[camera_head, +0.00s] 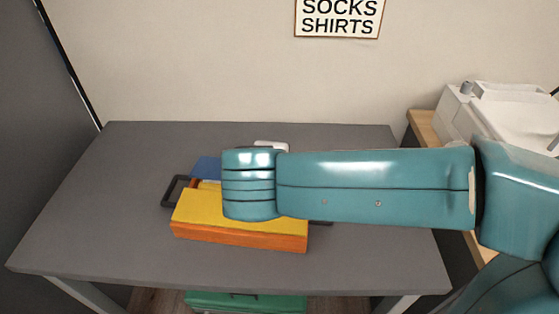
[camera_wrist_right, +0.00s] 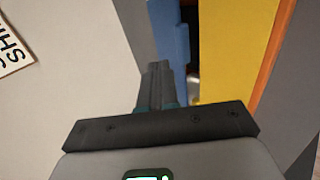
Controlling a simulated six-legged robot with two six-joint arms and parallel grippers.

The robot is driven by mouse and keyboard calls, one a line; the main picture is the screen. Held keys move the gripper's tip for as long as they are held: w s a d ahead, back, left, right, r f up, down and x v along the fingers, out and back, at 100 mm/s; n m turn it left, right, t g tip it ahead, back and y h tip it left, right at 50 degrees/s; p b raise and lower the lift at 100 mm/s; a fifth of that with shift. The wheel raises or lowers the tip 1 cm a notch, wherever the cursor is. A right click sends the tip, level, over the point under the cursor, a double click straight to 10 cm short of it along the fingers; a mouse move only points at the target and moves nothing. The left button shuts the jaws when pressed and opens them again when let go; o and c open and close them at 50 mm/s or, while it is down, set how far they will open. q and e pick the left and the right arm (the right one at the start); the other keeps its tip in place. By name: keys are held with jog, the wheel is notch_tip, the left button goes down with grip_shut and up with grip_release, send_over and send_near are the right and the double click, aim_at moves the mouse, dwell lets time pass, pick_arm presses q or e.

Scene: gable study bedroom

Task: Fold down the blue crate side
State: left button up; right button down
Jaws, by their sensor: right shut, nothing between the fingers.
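The crate sits on the grey table, with a yellow top face (camera_head: 205,208) and an orange front (camera_head: 238,238). The blue crate side (camera_head: 206,168) shows behind it at the far left, partly hidden by my right arm. In the right wrist view the blue side (camera_wrist_right: 168,35) lies just beyond the fingertips, with the yellow part (camera_wrist_right: 222,50) to its right. My right gripper (camera_wrist_right: 157,72) is shut and empty, close to the blue side; I cannot tell whether they touch. My left gripper is not in view.
A dark handle (camera_head: 173,190) sticks out at the crate's left. The grey table (camera_head: 90,220) is clear on its left and front. A green box (camera_head: 245,301) is under the table. A wooden surface with a white machine (camera_head: 515,105) stands at the right.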

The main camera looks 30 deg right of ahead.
jog(key=s+a+r+n+g+p, duration=0.1)
jog(key=s+a+r+n+p, duration=0.1)
jog(key=s+a+r, duration=0.3)
notch_tip(320, 180, up, 7)
jog(key=w+n+g+y+p, duration=0.2)
jog(key=w+g+y+p, duration=0.15)
jog(key=g, duration=0.25)
jog(key=w+d+f+m+g+y+p, duration=0.2)
jog(key=w+d+f+m+y+p, duration=0.15)
jog(key=w+d, duration=0.4)
jog(key=shift+m, duration=0.25)
jog(key=s+f+b, duration=0.1)
jog(key=f, duration=0.3)
jog(key=s+f+b, duration=0.1)
jog(key=f+b, duration=0.1)
jog(key=f, duration=0.2)
jog(key=s+f+b, duration=0.1)
jog(key=f+b, duration=0.1)
jog(key=f, duration=0.2)
jog(key=shift+f, duration=0.4)
jog(key=shift+s, duration=0.1)
